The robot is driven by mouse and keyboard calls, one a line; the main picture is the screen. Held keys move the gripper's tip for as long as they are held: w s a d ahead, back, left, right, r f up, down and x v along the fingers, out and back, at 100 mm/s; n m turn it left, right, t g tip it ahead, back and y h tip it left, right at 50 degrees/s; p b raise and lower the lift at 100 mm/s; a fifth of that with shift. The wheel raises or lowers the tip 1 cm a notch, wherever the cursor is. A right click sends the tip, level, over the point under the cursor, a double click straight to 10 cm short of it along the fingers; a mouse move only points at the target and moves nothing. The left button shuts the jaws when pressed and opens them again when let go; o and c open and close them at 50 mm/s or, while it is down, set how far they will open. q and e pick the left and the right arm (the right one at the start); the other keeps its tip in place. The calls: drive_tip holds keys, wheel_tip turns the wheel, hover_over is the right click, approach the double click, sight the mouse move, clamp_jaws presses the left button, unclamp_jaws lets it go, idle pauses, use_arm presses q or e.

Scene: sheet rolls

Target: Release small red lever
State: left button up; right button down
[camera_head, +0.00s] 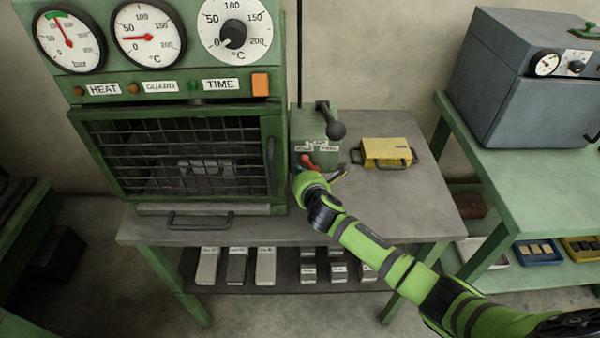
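A small red lever (307,161) sticks out low on the front of a green box (315,125) beside the caged green machine. My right arm reaches in from the lower right, and its wrist covers part of the area just below the lever. My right gripper (338,173) is at the lever's lower right, close to it. Its fingers are small and mostly hidden behind the wrist, so I cannot tell whether they touch the lever or are open or shut. My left gripper is not in view.
A dark ball-ended handle (335,128) projects from the green box. A yellow block with handles (386,152) lies to its right on the grey bench (425,192). The caged machine (112,195) stands left. A grey-blue case (505,80) stands on another bench at right.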

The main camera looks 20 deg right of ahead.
sight(313, 167)
drive_tip(key=shift+s+d+r+m+t+y, duration=0.1)
drive_tip(key=shift+d+r+m+t+y, duration=0.3)
drive_tip(key=shift+m, duration=0.4)
idle(0.5)
drive_tip(key=shift+s+d+r+m+t+y+b, duration=0.2)
drive_tip(key=shift+d+m+t+y+b, duration=0.25)
drive_tip(key=shift+m+b, duration=0.35)
drive_tip(key=m+b, duration=0.1)
drive_tip(key=d+m+t+b, duration=0.1)
drive_tip(key=m+y+b, duration=0.1)
drive_tip(key=shift+s+d+r+m+t, duration=0.2)
drive_tip(key=shift+d+r+m+t, duration=0.1)
drive_tip(key=shift+r, duration=0.1)
drive_tip(key=shift+s+d+r+m+t+b, duration=0.1)
drive_tip(key=shift+d+m+t+b, duration=0.3)
drive_tip(key=shift+m+b, duration=0.35)
drive_tip(key=shift+d+m, duration=0.15)
drive_tip(key=shift+m, duration=0.2)
drive_tip(key=shift+d+r, duration=0.15)
drive_tip(key=shift+s+d, duration=0.15)
drive_tip(key=shift+d, duration=0.3)
drive_tip(key=shift+s, duration=0.1)
